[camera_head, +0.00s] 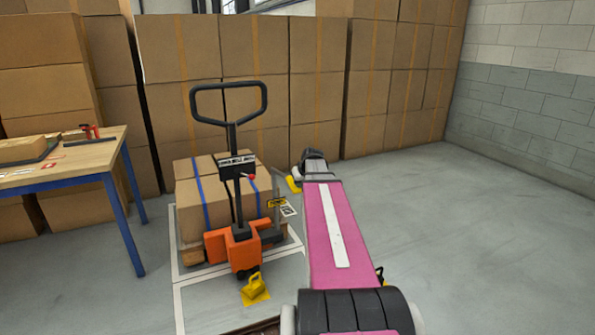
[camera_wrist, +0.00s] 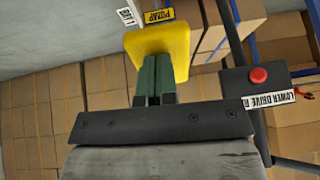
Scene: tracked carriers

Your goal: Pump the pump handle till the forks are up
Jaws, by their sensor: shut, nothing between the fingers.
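An orange pallet truck (camera_head: 228,248) stands left of my arm with its tall black looped tiller (camera_head: 229,87) upright. The pump handle is a grey lever at the truck's right side, with a yellow end pad (camera_head: 293,185) raised beside my wrist. In the wrist view the yellow pad (camera_wrist: 160,43) lies just ahead of my gripper (camera_wrist: 157,75). The green fingers are shut together and empty, with their tips at the pad; I cannot tell whether they touch it. A yellow PUMP label (camera_head: 277,202) is near the lever. The forks are hidden under the loaded pallet (camera_head: 192,256).
Strapped cartons (camera_head: 203,180) sit on the pallet. A control box (camera_wrist: 270,82) with a red button is right of the fingers in the wrist view. A yellow piece (camera_head: 255,289) is on the floor in front. A workbench (camera_head: 100,150) stands left; the floor at right is clear.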

